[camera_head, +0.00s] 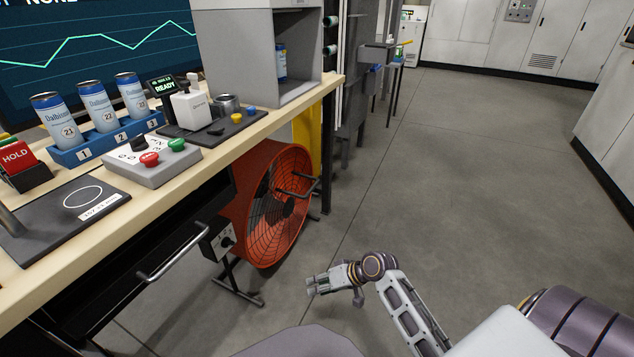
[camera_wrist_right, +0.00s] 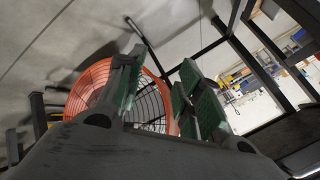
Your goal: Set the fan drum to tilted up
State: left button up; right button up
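The orange fan drum (camera_head: 262,217) stands on the floor partly under the workbench, its wire grille facing the aisle. The grille looks close to upright; its exact tilt is hard to tell. A dark bar handle (camera_head: 297,188) sticks out at the grille. My right gripper (camera_head: 312,284) is low over the floor, right of the fan and apart from it. In the right wrist view, its green-padded fingers (camera_wrist_right: 162,100) are spread and empty, with the orange drum (camera_wrist_right: 92,80) and a dark bar (camera_wrist_right: 147,45) beyond them. My left gripper is out of view.
A control box (camera_head: 217,241) and dark stand legs (camera_head: 240,284) are at the fan's near side. The workbench (camera_head: 215,161) edge and a drawer handle (camera_head: 180,252) lie to the left. Open floor (camera_head: 450,180) stretches to the right.

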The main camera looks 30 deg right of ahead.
aim_at(283, 211)
jog(key=i+l, duration=0.4)
jog(key=l, duration=0.15)
jog(key=i+l, duration=0.4)
jog(key=l, duration=0.15)
